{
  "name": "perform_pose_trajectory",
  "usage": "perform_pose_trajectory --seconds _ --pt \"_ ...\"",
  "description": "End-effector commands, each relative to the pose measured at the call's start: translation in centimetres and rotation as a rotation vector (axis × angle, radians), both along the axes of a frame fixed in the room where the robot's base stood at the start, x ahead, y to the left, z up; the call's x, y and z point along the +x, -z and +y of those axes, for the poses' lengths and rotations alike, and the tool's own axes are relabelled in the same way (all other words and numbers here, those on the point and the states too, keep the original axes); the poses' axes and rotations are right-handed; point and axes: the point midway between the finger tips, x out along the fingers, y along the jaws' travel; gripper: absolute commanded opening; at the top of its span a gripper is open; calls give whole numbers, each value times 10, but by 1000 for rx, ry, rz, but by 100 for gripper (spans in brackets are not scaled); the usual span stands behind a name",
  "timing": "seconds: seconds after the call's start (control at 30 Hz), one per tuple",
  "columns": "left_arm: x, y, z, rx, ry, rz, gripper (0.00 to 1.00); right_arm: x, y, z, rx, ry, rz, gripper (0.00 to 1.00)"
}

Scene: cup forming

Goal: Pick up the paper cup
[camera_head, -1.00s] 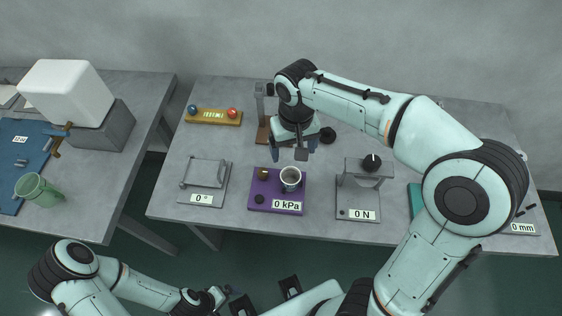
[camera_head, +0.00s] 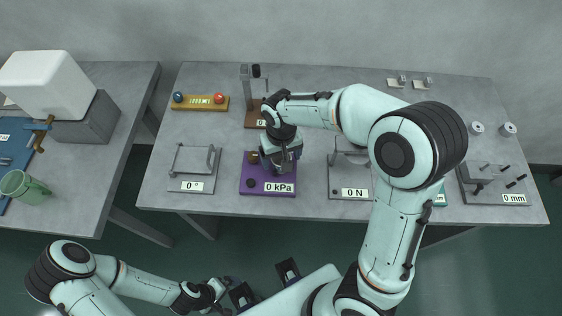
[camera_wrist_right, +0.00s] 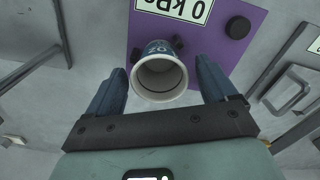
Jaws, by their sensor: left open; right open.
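The paper cup (camera_wrist_right: 160,74) stands on the purple 0 kPa device (camera_wrist_right: 215,45), its open rim towards the right wrist camera. It has a white rim and a blue-marked side. My right gripper (camera_wrist_right: 160,66) is open, with one blue finger on each side of the cup and visible gaps between. In the head view my right gripper (camera_head: 281,158) is over the purple device (camera_head: 256,184) and mostly hides the cup. My left gripper (camera_head: 222,288) is low in the head view, away from the table, open and empty.
A 0° fixture (camera_head: 190,186) stands left of the purple device, and a 0 N fixture (camera_head: 350,182) stands right of it. Behind are a stand (camera_head: 247,90) and a yellow bar with blue and red knobs (camera_head: 200,103). A green mug (camera_head: 35,195) is on the left table.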

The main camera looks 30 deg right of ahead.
Motion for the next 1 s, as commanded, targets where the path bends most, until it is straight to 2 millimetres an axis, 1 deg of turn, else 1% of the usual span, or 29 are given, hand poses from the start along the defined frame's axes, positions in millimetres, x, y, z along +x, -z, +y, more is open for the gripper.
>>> perform_pose_trajectory --seconds 0.07,0.23,0.27,0.3,0.37,0.4,0.43,0.77,0.87,0.97,1.0 --pt "0 1 0 0 0 0 100 0 3 0 0 0 -1 85" --pt "0 0 0 0 0 0 100 0 3 0 1 0 -2 85" --pt "0 0 0 0 0 0 100 0 3 0 0 0 -1 82" --pt "0 0 0 0 0 0 100 0 3 0 0 0 -1 69" --pt "0 0 0 0 0 0 100 0 3 0 0 0 -1 49" --pt "0 0 0 0 0 0 100 0 3 0 0 0 -1 36" --pt "0 0 0 0 0 0 100 0 2 0 0 0 -1 32" --pt "0 0 0 0 0 0 100 0 1 0 1 0 -2 32" --pt "1 -1 0 0 0 -1 100 1 -5 0 1 0 -3 32" --pt "2 -3 0 0 0 -2 100 1 -16 0 1 0 -4 32" --pt "2 -4 0 0 0 -2 100 1 -23 0 1 -1 -6 32"
